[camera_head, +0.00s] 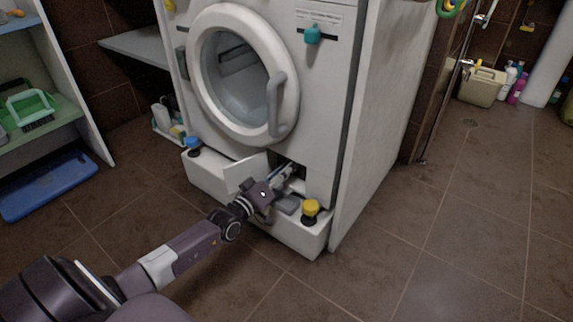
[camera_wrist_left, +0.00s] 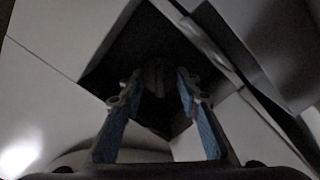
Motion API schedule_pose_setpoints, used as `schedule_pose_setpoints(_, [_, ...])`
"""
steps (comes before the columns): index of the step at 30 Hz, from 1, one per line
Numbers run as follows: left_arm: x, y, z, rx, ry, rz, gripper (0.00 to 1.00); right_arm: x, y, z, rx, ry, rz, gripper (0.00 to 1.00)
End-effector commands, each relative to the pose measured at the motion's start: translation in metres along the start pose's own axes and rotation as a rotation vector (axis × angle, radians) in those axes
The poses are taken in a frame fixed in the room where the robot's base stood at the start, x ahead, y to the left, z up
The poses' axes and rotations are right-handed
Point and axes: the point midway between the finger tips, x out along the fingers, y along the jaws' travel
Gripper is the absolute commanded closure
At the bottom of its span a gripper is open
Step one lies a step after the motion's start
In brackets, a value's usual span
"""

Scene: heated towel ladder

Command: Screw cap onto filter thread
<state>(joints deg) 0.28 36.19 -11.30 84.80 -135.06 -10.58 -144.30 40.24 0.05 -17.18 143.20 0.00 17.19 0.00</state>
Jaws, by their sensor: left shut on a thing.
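The white washing machine (camera_head: 335,115) has a square filter opening low on its front, with a white flap (camera_head: 243,171) swung out to its left. My left gripper (camera_head: 287,170) reaches into this opening. In the left wrist view its two blue-padded fingers (camera_wrist_left: 157,88) close on a dark, rounded cap (camera_wrist_left: 157,74) in the shadowed opening (camera_wrist_left: 140,45). The filter thread behind the cap is hidden, so I cannot tell how far the cap sits on it. My right gripper is in neither view.
A white ledge (camera_head: 210,174) juts out below the opening. It carries a blue-topped item (camera_head: 192,145), a yellow-topped item (camera_head: 310,209) and a grey block (camera_head: 287,204). A blue tray (camera_head: 48,184) lies at left. The tiled floor at right is clear.

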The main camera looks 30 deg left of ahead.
Motion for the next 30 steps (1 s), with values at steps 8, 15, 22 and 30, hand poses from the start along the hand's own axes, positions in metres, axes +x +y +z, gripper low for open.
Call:
schedule_pose_setpoints(8, [-0.0007, -0.0019, 0.0020, -0.006, -0.003, -0.003, 0.56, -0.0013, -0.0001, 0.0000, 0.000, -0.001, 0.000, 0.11])
schedule_pose_setpoints(15, [-0.0002, -0.0009, 0.0006, -0.008, 0.000, -0.001, 0.49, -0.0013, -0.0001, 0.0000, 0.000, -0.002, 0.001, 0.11])
schedule_pose_setpoints(22, [0.0000, -0.0002, -0.0001, -0.008, 0.000, -0.001, 0.49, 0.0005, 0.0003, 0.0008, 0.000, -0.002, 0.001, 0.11])
schedule_pose_setpoints(30, [0.0002, -0.0014, 0.0008, -0.058, 0.001, 0.000, 0.49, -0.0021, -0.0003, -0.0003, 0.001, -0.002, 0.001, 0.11])
